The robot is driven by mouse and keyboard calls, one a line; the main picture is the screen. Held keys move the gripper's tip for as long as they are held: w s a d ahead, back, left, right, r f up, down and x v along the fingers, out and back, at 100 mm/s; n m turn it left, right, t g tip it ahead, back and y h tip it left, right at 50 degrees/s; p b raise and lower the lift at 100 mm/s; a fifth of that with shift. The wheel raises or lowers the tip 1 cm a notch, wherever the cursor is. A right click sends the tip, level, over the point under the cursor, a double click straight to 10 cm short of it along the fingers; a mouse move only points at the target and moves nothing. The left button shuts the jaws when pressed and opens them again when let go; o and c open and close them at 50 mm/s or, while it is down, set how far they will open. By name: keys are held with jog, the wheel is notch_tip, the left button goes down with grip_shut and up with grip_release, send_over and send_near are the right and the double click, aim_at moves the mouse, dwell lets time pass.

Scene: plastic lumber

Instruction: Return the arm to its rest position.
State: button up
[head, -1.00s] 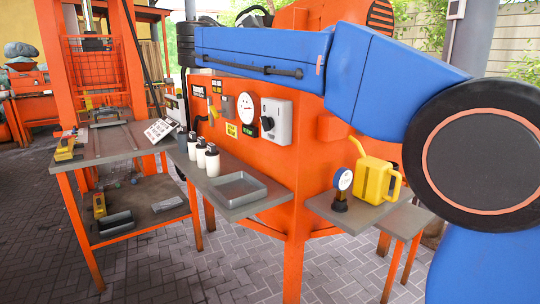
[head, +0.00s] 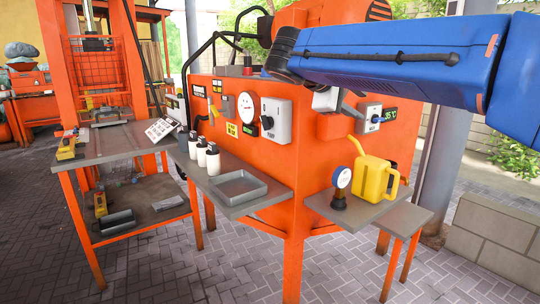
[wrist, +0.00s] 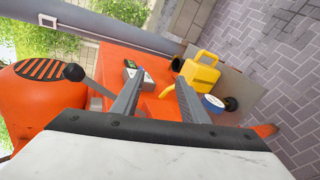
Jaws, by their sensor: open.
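My gripper (wrist: 161,80) is open and empty in the wrist view, its two grey fingers apart. They point over the orange machine toward a yellow watering can (wrist: 199,72); I see no contact with it. In the head view my blue arm (head: 400,60) reaches in from the right across the upper picture. Its dark wrist joint lies in front of the orange machine (head: 310,155). The gripper (head: 353,108) hangs below the arm, close to the machine's front, partly hard to make out.
A display box with a blue knob (head: 370,115) is on the machine right of the gripper. The watering can (head: 374,181) and a round gauge (head: 341,180) stand on a grey shelf. White bottles (head: 202,154) and a grey tray (head: 237,187) sit further left. Paved floor is open in front.

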jog(key=s+d+f+m+g+y, duration=0.1)
jog(key=s+d+f+m+y, duration=0.2)
jog(key=s+f, duration=0.9)
jog(key=s+d+f+m+g+y, duration=0.2)
jog(key=s+d+f, duration=0.4)
jog(key=s+f, duration=0.5)
notch_tip(320, 180, down, 4)
jog(key=m+y, duration=0.1)
jog(key=y, duration=0.1)
jog(key=shift+s+d+y, duration=0.2)
jog(key=shift+s+y, duration=0.1)
jog(key=shift+s, duration=0.05)
jog(key=s+a+f+m+y, duration=0.1)
jog(key=s+f, duration=0.1)
jog(key=f, duration=0.1)
jog(key=s+f+m+y, duration=0.1)
jog(key=s+f, duration=0.2)
jog(key=s+a+f+m, duration=0.1)
jog(key=s+f+m, duration=0.1)
jog(key=f, duration=0.1)
jog(key=shift+s+a+f+y, duration=0.35)
jog(key=shift+s+y, duration=0.05)
jog(key=shift+c, duration=0.2)
